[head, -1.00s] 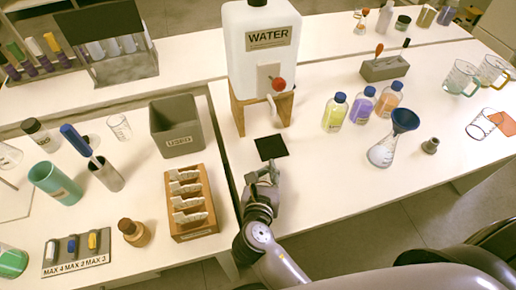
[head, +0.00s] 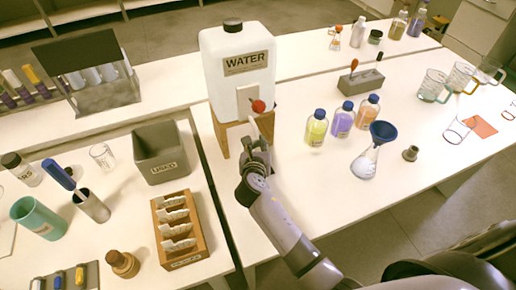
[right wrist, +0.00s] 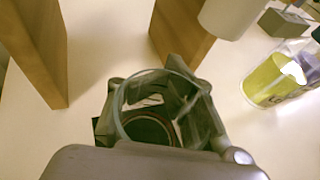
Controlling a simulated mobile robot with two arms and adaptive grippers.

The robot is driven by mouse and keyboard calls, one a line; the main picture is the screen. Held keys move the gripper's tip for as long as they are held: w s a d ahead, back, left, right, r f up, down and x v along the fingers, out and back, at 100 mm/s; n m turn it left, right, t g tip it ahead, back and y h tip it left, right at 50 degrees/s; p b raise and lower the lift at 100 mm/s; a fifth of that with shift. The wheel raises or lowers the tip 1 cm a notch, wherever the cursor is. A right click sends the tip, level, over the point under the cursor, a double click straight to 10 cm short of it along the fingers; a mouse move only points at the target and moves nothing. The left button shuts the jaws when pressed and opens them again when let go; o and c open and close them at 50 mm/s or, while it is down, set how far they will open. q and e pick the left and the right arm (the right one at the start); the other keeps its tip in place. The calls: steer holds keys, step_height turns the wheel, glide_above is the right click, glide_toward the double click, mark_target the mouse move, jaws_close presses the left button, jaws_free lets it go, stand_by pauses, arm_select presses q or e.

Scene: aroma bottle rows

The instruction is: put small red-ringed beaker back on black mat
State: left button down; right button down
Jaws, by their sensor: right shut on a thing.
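My right gripper (head: 256,150) is in front of the water dispenser's stand, over the place of the black mat, which it hides in the head view. In the right wrist view the gripper (right wrist: 160,105) is shut around a small clear glass beaker (right wrist: 152,88), seen through its open top. A dark brownish ring shows low in the beaker; I cannot tell if it is the red ring. A dark edge of the black mat (right wrist: 98,126) shows just left of the beaker. I cannot tell whether the beaker touches the mat. My left gripper is not in view.
The water dispenser (head: 238,75) stands on a wooden stand (head: 221,136) just beyond the gripper. Colored bottles (head: 342,120) and a flask with a blue funnel (head: 366,163) stand to the right. A wooden slotted rack (head: 189,248) and grey bin (head: 161,155) are on the left table.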

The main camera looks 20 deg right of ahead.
steer(key=shift+f, duration=1)
steer(key=c, duration=1.2)
jaws_free()
steer(key=shift+f, duration=0.15)
steer(key=shift+s+a+r, duration=0.1)
steer(key=shift+s+r, duration=0.1)
steer(key=v, duration=1.1)
steer(key=shift+s+a+r, duration=0.1)
steer(key=shift+s+r, duration=0.05)
steer(key=shift+s, duration=0.1)
